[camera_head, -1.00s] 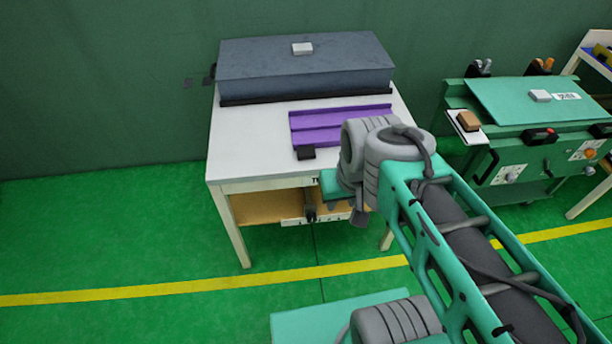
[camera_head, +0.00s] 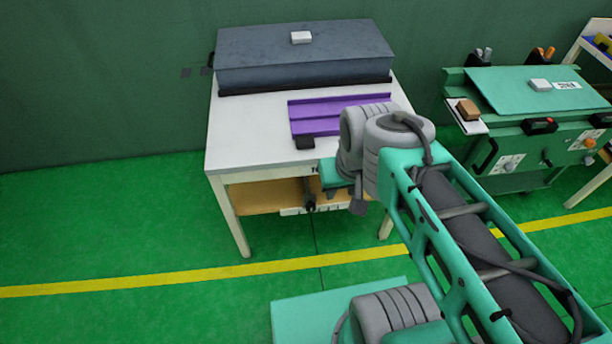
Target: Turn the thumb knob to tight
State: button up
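A white table (camera_head: 235,140) stands in the middle of the view. A dark upright fitting (camera_head: 309,194) shows at its front, below the tabletop edge; whether it is the thumb knob I cannot tell. My arm reaches over the table's front right corner. A small grey part at the arm's far end (camera_head: 358,205) hangs just right of the fitting, with an apparent gap in the picture. My gripper's fingers cannot be made out, nor whether they hold anything.
A green workbench (camera_head: 515,95) stands at the right. The floor to the left is clear.

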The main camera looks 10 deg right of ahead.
aim_at(311, 208)
jog(key=z, duration=2.45)
jog(key=k, duration=0.95)
jog(key=u, duration=2.9)
